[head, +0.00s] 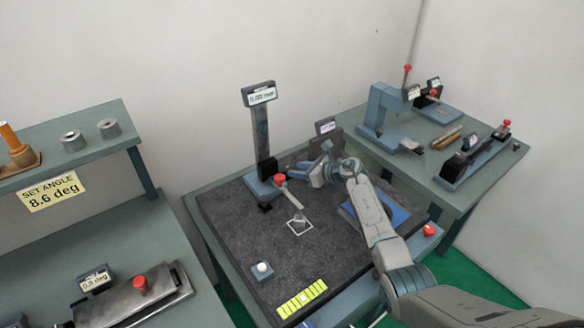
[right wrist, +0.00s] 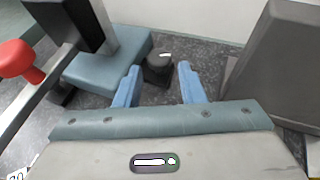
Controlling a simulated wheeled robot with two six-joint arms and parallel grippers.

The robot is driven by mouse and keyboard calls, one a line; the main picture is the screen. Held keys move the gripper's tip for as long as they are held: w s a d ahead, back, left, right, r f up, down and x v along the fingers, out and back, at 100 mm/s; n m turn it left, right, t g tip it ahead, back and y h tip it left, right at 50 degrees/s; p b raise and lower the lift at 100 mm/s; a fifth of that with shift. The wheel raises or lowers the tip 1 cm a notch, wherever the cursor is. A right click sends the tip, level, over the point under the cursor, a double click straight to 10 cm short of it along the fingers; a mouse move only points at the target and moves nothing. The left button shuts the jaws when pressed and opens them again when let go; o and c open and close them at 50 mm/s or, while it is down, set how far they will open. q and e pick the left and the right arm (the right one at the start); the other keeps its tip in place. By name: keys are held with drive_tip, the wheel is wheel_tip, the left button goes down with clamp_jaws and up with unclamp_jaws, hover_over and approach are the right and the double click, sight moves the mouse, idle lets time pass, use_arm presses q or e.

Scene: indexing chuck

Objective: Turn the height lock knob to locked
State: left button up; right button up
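A short dark round knob (right wrist: 158,72) with a white mark on top stands beside the blue-grey foot (right wrist: 115,62) of the height gauge in the right wrist view. I take it for the height lock knob. My right gripper (right wrist: 160,84) is open, with its two blue fingers apart and the knob in line with the gap between them. I cannot tell whether they touch it. In the head view my right gripper (head: 306,174) is just right of the gauge column (head: 261,132), and I cannot make out the knob there. My left gripper is not in view.
A red ball (head: 280,178) on the gauge's arm is close left of my right gripper, also in the right wrist view (right wrist: 16,58). A grey block (right wrist: 275,65) stands to the right. A small display (head: 325,126) is behind.

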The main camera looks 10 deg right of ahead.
sight(285, 168)
drive_tip(key=shift+x, duration=1.7)
drive_tip(key=c, duration=0.7)
drive_tip(key=shift+o, duration=0.2)
drive_tip(key=m+t+h+p, duration=0.1)
drive_tip(key=p, duration=0.1)
drive_tip(key=m+h+p, duration=0.1)
drive_tip(key=p, duration=0.1)
drive_tip(key=m+t+h+p, duration=0.1)
drive_tip(key=p, duration=0.1)
drive_tip(key=shift+s+a+r+m+t+h+p, duration=0.3)
drive_tip(key=shift+a+m+h, duration=0.05)
drive_tip(key=shift+m+h, duration=0.05)
drive_tip(key=shift+f+m+h+p, duration=0.3)
drive_tip(key=shift+m+h+p, duration=0.1)
drive_tip(key=o, duration=0.7)
drive_tip(key=shift+c, duration=0.2)
drive_tip(key=shift+s, duration=0.1)
